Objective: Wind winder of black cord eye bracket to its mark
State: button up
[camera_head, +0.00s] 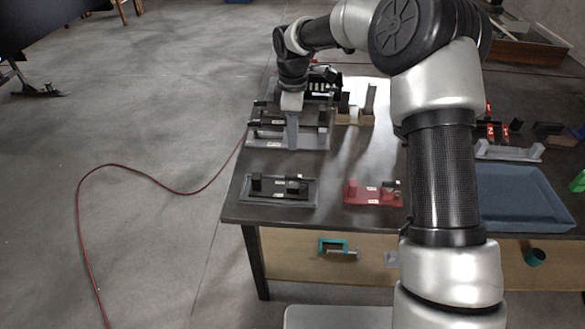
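A black bracket-like fixture (278,185) with small pale labels sits on a grey base near the table's front left corner. Another dark fixture (262,126) on a grey, labelled base stands just behind it. I cannot tell which one is the black cord eye bracket, and no winder or mark can be made out.
A red fixture (372,194) lies at the table's front middle, left of my arm. A blue tray (520,222) is at the right. Wooden blocks (343,118) with upright pieces stand right of my gripper. A red cord (160,180) trails over the floor.

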aim_at(293, 176)
notch_tip(293, 176, down, 15)
jog(key=shift+r+p, duration=0.2)
jog(key=shift+p, duration=0.25)
grip_shut()
